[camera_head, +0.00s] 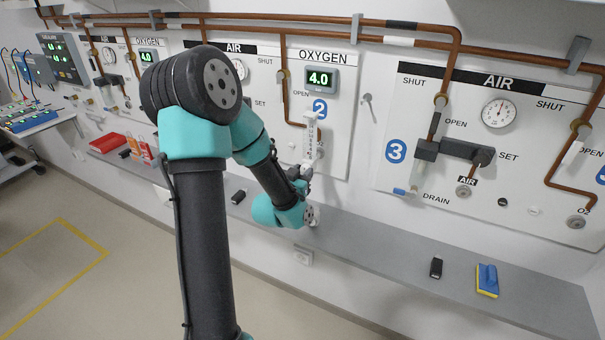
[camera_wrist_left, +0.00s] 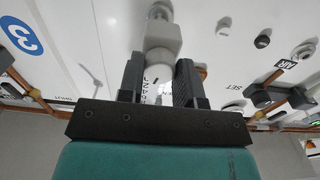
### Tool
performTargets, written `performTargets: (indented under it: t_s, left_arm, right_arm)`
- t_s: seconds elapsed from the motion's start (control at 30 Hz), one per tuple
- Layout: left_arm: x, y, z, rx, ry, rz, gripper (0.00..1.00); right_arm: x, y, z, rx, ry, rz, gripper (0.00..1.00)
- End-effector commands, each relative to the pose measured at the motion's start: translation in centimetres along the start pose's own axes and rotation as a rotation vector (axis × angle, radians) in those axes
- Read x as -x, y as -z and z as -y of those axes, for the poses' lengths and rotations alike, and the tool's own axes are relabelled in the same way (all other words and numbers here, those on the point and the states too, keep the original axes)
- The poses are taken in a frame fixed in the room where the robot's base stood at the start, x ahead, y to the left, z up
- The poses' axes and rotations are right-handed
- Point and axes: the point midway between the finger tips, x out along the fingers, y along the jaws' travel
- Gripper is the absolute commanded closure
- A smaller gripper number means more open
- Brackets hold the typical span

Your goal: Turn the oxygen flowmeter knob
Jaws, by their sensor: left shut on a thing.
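The oxygen flowmeter (camera_head: 310,129) is a clear upright tube on the wall panel, below the blue number 2 and the OXYGEN display reading 4.0. My left gripper (camera_head: 306,174) is at its lower end, partly hidden by my own arm in the head view. In the left wrist view, the two dark fingers of the left gripper (camera_wrist_left: 160,82) are shut on the pale flowmeter knob (camera_wrist_left: 162,62), one finger on each side. The knob's markings are only partly readable. My right gripper is in neither view.
A grey shelf (camera_head: 400,250) runs along the wall below the panels. A blue and yellow sponge (camera_head: 487,281) and a small black item (camera_head: 436,268) lie on it. Panel three (camera_head: 470,140) with AIR valves is to the right. Copper pipes (camera_head: 300,28) run above.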

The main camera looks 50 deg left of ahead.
Motion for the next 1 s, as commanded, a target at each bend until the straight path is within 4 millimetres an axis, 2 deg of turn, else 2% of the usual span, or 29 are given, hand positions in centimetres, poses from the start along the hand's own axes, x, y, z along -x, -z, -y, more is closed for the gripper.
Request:
performTargets:
  t_s: [0.47, 1.0]
  left_arm:
    - [0.0, 0.0, 0.03, -0.102, 0.0, 0.0, 0.92]
    - [0.0, 0.03, 0.09, -0.546, 0.001, 0.0, 0.92]
  right_arm:
    - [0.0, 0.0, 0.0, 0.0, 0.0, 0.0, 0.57]
    - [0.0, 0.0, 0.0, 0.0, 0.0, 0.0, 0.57]
